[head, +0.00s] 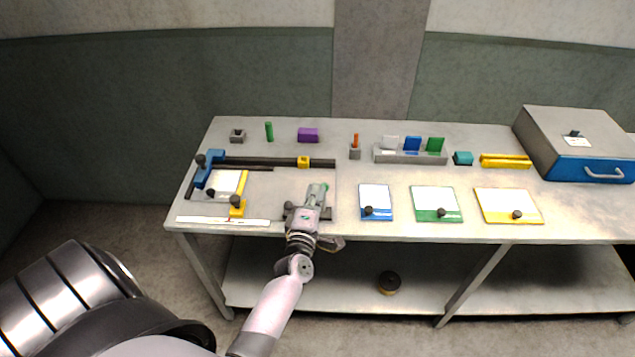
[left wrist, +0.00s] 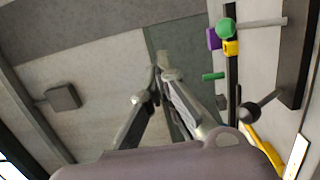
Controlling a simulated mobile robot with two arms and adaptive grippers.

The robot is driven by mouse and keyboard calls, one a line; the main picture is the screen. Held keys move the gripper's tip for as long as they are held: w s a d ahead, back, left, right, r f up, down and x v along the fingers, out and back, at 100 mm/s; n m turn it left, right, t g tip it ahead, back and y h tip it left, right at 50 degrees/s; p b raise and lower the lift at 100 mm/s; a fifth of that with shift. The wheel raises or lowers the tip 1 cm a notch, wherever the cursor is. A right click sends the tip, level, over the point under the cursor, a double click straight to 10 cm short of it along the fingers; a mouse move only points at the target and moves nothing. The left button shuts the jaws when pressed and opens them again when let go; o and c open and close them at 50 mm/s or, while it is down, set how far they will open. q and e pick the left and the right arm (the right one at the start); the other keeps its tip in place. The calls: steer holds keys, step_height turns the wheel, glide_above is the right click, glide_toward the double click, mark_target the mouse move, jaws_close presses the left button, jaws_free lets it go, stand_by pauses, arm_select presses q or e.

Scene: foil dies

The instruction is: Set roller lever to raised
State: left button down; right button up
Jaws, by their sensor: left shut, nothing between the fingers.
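A lever with a round green knob (left wrist: 226,28) and a grey stem shows at the top right of the left wrist view. The stem runs from the knob toward the table side, so it looks upright. A dark block (left wrist: 295,55) lies beside its stem. In the head view a bit of green (head: 325,187) shows at the gripper's tip; most of the lever is hidden by my arm. My left gripper (head: 317,193) is shut and empty, close to the lever; its fingertips (left wrist: 165,73) are apart from the green knob. My right gripper is not in view.
Left of the gripper stand a yellow clamp with a dark knob (head: 236,201) and a blue piece (head: 209,168) on dark rails. Blue (head: 376,198), green (head: 436,203) and yellow (head: 508,205) boards lie to the right. A purple block (head: 308,135) stands behind.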

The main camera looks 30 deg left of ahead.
arm_select(q)
steer(key=shift+s+d+r+p, duration=0.2)
steer(key=shift+s+r+p, duration=0.05)
steer(key=shift+s+r, duration=0.3)
steer(key=shift+s+d+r+p, duration=0.15)
steer(key=shift+s+r+p, duration=0.1)
steer(key=shift+s+r, duration=0.25)
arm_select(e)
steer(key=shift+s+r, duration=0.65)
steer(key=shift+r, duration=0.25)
arm_select(q)
steer(key=shift+s, duration=0.15)
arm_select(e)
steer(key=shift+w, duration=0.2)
